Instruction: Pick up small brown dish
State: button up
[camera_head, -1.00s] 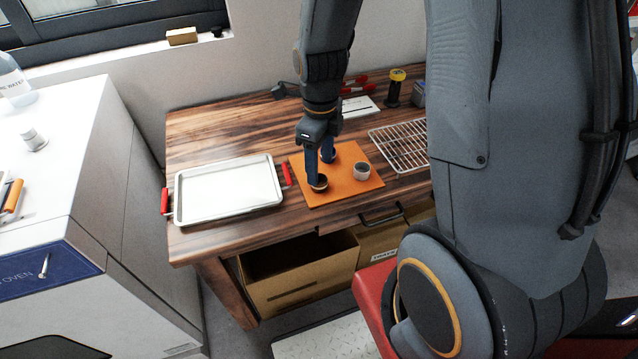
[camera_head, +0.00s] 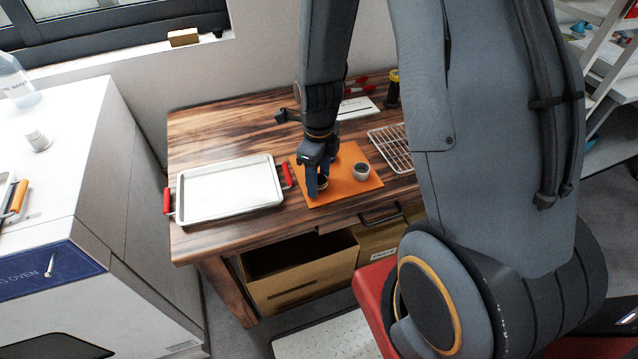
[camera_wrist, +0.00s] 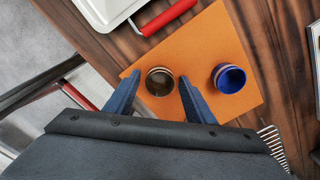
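The small brown dish (camera_wrist: 160,83) is round, with a pale rim and dark inside, on an orange mat (camera_wrist: 205,40). In the head view the dish (camera_head: 322,182) is partly hidden by my gripper (camera_head: 317,187). In the wrist view my gripper (camera_wrist: 159,78) is open, one finger on either side of the dish. A gap shows between the dish and each finger; I cannot tell the fingertips' exact height above the mat.
A cup with a blue inside (camera_wrist: 229,78) stands on the mat to the dish's right. A white tray with red handles (camera_head: 228,190) lies left of the mat. A wire rack (camera_head: 393,148) lies to the right. Open cardboard boxes (camera_head: 300,280) sit below the table.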

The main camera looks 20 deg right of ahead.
jog(key=c, duration=0.9)
jog(key=shift+r, duration=0.1)
